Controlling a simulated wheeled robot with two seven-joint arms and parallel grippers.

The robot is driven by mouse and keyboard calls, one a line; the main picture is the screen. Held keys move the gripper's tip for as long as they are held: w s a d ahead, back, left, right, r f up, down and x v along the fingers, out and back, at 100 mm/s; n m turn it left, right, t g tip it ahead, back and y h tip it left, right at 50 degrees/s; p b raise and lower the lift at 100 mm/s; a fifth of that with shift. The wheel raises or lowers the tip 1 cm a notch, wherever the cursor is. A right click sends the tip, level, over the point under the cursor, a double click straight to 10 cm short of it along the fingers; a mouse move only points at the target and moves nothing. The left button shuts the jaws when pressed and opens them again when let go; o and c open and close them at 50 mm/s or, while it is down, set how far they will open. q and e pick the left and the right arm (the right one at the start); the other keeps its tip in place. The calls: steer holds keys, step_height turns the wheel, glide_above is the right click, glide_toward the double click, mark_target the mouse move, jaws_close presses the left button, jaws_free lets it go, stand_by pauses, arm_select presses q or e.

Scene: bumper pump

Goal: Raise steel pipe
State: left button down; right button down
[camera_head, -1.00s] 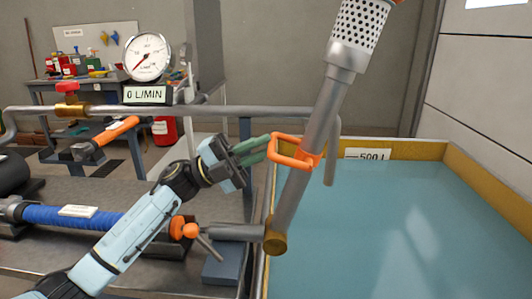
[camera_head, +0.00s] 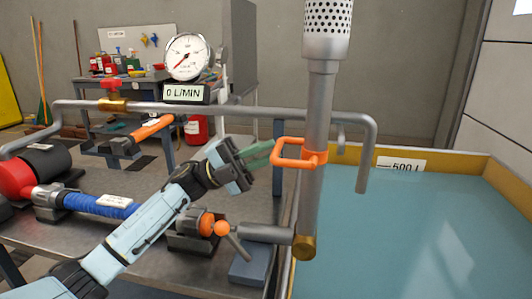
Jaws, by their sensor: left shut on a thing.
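The steel pipe (camera_head: 318,115) stands nearly upright at the centre of the head view. Its perforated strainer end (camera_head: 327,28) is at the top, and its lower end is at a brass pivot joint (camera_head: 304,247). An orange loop handle (camera_head: 290,152) is clamped around the pipe at mid-height. My left gripper (camera_head: 262,154), with green fingers, is shut on the left side of this handle. The fingers partly hide that side of the loop. My right gripper is not in view.
A water tank (camera_head: 420,240) with a yellow rim and a 500 L label lies at right. A bent outlet pipe (camera_head: 365,150) hangs behind the steel pipe. A gauge (camera_head: 188,56) reading 0 L/MIN, an orange-handled lever (camera_head: 152,127) and a blue hose (camera_head: 100,202) are left.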

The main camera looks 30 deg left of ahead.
arm_select(q)
steer(key=shift+d+f, duration=0.35)
steer(key=shift+f, duration=0.5)
steer(key=c, duration=1.4)
jaws_free()
steer(key=shift+c, duration=0.2)
steer(key=shift+r, duration=0.1)
